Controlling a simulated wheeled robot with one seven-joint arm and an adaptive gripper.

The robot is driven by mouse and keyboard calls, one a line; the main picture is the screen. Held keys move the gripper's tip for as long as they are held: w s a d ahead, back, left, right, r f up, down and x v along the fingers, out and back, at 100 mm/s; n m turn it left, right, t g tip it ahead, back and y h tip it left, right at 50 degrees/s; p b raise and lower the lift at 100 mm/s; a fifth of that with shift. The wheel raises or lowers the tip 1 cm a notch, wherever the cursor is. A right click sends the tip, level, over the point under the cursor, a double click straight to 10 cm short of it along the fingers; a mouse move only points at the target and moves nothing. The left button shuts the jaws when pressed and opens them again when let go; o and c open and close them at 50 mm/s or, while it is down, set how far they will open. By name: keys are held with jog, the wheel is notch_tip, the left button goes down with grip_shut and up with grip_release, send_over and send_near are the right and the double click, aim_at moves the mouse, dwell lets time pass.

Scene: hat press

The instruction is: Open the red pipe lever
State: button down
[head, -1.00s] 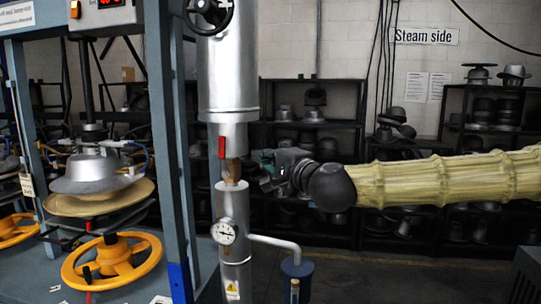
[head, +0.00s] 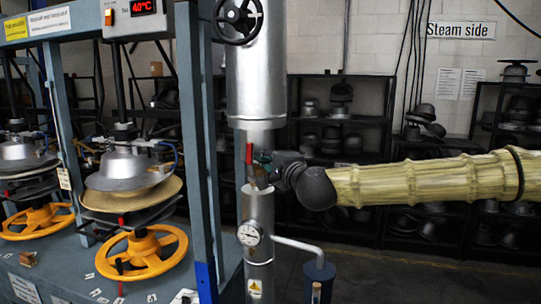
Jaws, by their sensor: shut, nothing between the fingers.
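The red pipe lever (head: 249,153) is a small upright bar on the vertical silver pipe (head: 258,215), in the gap between two metal-clad sections. A brass fitting (head: 260,180) sits just below it. My gripper (head: 262,166) comes in from the right and is at this gap, just right of and slightly below the lever. It is shut and holds nothing. The fingertips are small and dark here, partly merging with the fitting, so I cannot tell whether they touch the lever.
A black handwheel (head: 238,20) is higher on the pipe, and a pressure gauge (head: 250,235) is below. The blue hat press frame (head: 205,180) with orange wheels (head: 142,252) stands close on the left. Dark shelves of hats (head: 340,130) line the back wall.

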jog(key=shift+a, duration=0.15)
jog(key=shift+w+a+r+b, duration=0.1)
jog(key=shift+a+r+b, duration=0.3)
jog(key=shift+b, duration=0.3)
jog(key=shift+d, duration=0.1)
